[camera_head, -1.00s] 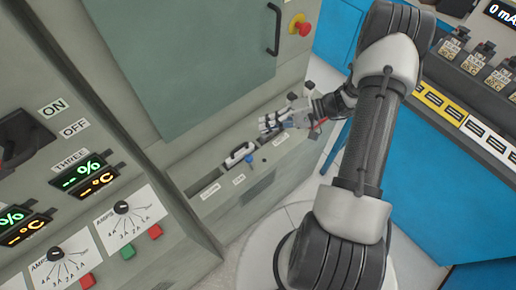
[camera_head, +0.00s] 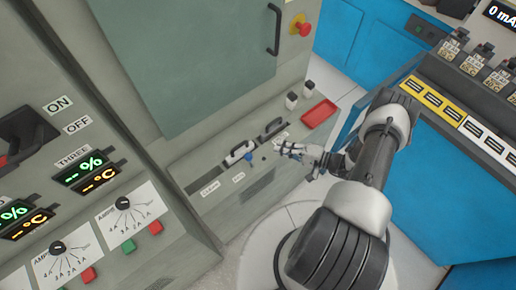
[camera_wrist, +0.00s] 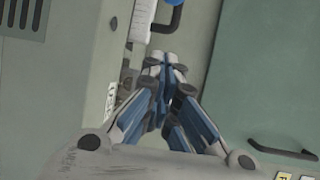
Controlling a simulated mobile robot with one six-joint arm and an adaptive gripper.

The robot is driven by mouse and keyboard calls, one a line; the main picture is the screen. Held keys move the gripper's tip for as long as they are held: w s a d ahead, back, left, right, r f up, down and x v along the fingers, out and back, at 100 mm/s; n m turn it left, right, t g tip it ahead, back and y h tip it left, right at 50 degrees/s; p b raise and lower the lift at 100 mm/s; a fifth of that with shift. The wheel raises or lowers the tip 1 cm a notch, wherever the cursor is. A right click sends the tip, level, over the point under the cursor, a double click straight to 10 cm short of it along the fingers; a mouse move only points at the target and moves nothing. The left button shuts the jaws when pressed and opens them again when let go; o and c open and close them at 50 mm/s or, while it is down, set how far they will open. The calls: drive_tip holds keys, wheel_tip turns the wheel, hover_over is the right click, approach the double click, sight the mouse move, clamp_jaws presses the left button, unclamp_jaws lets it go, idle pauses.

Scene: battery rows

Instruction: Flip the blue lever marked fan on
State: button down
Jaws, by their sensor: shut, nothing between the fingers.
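The small blue lever (camera_head: 253,160) sits on the low ledge of the grey cabinet, beside a white block with a dark handle (camera_head: 240,152). Small labels are on the ledge front, with one below the lever (camera_head: 238,177); I cannot read them surely. My gripper (camera_head: 283,148) is shut and empty, right of the blue lever and apart from it. In the wrist view the closed fingertips (camera_wrist: 168,62) point toward a dark handle (camera_wrist: 160,27), with a blue part (camera_wrist: 175,2) at the top edge. Whether that blue part is the lever is unclear.
A second dark handle (camera_head: 272,128) stands just behind my gripper. The large green door (camera_head: 190,60) rises behind. A blue bench (camera_head: 430,185) stands at the right.

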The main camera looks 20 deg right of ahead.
sight(249, 161)
drive_tip(key=b+x, duration=0.1)
drive_tip(key=x, duration=0.8)
drive_tip(key=shift+w+a+f, duration=0.1)
drive_tip(key=shift+a+f, duration=0.05)
drive_tip(key=shift+a, duration=0.45)
drive_tip(key=shift+s+a+r, duration=0.15)
drive_tip(key=shift+s+a, duration=0.2)
drive_tip(key=shift+s, duration=0.4)
drive_tip(key=shift+s+a+r, duration=0.15)
drive_tip(key=shift+s+a, duration=0.2)
drive_tip(key=shift+s, duration=0.45)
drive_tip(key=shift+s+d+r+n+t+y+b, duration=0.1)
drive_tip(key=shift+s+d+n+t+y+b, duration=0.1)
drive_tip(key=shift+s+n+t+y+b, duration=0.45)
